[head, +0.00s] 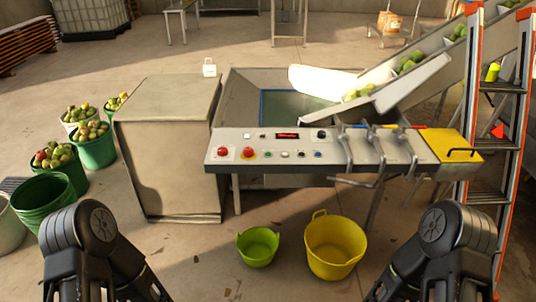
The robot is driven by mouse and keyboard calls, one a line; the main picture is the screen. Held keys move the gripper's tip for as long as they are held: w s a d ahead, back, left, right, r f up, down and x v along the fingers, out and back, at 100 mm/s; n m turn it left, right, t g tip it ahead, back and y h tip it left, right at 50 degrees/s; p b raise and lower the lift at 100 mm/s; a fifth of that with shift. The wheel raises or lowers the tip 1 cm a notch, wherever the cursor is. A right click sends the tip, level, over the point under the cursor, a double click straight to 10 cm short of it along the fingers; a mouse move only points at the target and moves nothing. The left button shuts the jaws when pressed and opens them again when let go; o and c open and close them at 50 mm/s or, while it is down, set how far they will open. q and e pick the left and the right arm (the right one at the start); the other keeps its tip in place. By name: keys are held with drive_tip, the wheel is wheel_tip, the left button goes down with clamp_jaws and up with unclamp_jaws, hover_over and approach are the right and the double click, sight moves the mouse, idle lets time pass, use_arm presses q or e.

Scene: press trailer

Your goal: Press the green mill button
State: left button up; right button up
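The control panel (305,163) is a pale sloped console in the middle of the head view. A small green button (268,154) sits in its lower row, just right of a red button on a yellow base (248,154). Other small buttons in pale, dark and blue continue to the right. Labels are too small to read. Nothing touches the panel's buttons. Only black links of my two arms show at the bottom left and bottom right, below and apart from the panel. Both grippers are out of view.
Levers (385,150) stick out at the panel's right, beside a yellow cover (450,146). An orange ladder (500,130) stands at right. A green bucket (258,247) and a yellow bucket (334,246) stand on the floor before the panel. A beige cabinet (170,150) stands left.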

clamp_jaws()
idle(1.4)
